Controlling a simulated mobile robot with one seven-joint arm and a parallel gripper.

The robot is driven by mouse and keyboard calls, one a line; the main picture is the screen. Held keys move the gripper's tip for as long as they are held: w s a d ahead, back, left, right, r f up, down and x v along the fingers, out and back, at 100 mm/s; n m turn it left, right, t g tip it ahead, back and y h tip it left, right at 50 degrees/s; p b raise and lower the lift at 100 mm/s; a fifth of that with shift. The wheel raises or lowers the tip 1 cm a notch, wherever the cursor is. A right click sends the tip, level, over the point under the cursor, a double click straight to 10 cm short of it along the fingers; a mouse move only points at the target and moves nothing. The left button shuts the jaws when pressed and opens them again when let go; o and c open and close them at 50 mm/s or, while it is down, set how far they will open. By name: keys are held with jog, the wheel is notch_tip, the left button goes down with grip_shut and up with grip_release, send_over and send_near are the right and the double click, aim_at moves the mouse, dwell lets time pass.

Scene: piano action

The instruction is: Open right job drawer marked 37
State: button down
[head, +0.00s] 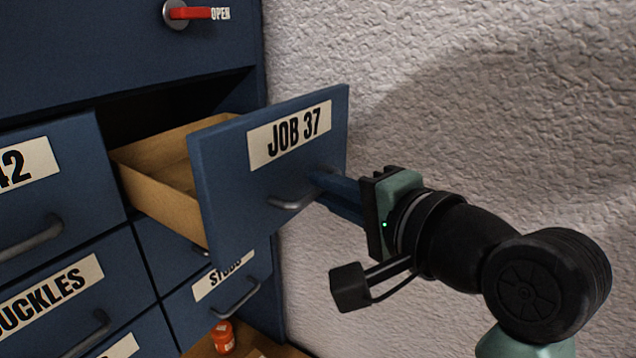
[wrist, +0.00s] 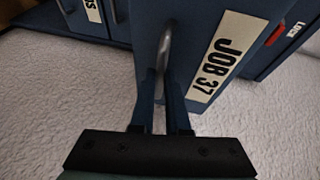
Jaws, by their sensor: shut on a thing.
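The drawer marked JOB 37 (head: 235,170) is blue with a white label and stands pulled out of the cabinet, its wooden tray (head: 160,185) showing behind the front. The inside that shows looks empty. Its grey handle (head: 292,202) is on the lower part of the front. My gripper (head: 318,188) reaches in from the right and is shut on the handle. In the wrist view the two blue fingers (wrist: 172,90) close around the handle (wrist: 166,42), beside the label.
A drawer marked 42 (head: 60,190) is at the left, with BUCKLES (head: 60,290) and STUDS (head: 225,290) drawers below. A red lever (head: 195,13) beside OPEN is above. A small orange jar (head: 222,338) stands below. A rough white wall (head: 480,100) is at the right.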

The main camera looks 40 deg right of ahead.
jog(key=c, duration=0.9)
grip_release()
jog(key=shift+s, duration=0.1)
jog(key=s+b, duration=0.1)
jog(key=s, duration=0.3)
jog(key=s+r+b, duration=0.1)
jog(key=s, duration=0.3)
jog(key=s+r+b, duration=0.1)
jog(key=s, duration=0.3)
jog(key=shift+s+a+r, duration=0.25)
jog(key=shift+a, duration=0.1)
